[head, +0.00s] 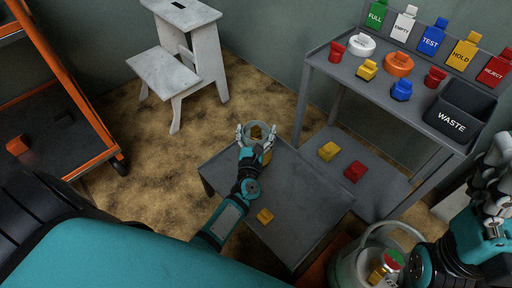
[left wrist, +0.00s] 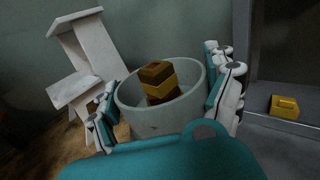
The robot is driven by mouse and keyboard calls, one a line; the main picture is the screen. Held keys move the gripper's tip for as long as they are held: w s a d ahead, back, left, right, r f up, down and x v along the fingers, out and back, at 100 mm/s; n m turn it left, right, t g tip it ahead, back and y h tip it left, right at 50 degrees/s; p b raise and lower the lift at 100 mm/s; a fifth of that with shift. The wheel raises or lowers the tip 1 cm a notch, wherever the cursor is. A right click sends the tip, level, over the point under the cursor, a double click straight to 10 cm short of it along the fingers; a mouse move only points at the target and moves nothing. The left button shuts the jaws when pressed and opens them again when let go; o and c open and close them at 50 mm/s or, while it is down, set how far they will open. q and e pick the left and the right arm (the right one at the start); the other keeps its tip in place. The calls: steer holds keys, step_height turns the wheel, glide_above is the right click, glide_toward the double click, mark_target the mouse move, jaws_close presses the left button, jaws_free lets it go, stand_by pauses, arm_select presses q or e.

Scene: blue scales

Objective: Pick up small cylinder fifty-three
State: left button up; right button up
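No number fifty-three is readable on anything, so I cannot tell which thing bears that name. A small grey, open-topped cylindrical cup (left wrist: 160,122) holds stacked yellow and brown blocks (left wrist: 160,82). In the head view the cup's rim (head: 262,126) shows at the far edge of the grey table (head: 300,205). My left gripper (head: 256,131) has its fingers spread on either side of the cup; in the left wrist view the fingers flank it, and firm contact is not clear. My right gripper (head: 496,180) is at the right edge, away from the cup, its fingers partly cut off.
A shelf unit (head: 385,85) at right holds coloured pieces, label cards and a black WASTE bin (head: 460,110). A large clear bucket (head: 345,270) stands at the bottom. A white step stool (head: 190,60) and an orange rack (head: 85,100) stand left.

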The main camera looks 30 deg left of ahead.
arm_select(q)
steer(key=c, duration=1)
steer(key=shift+r, duration=0.1)
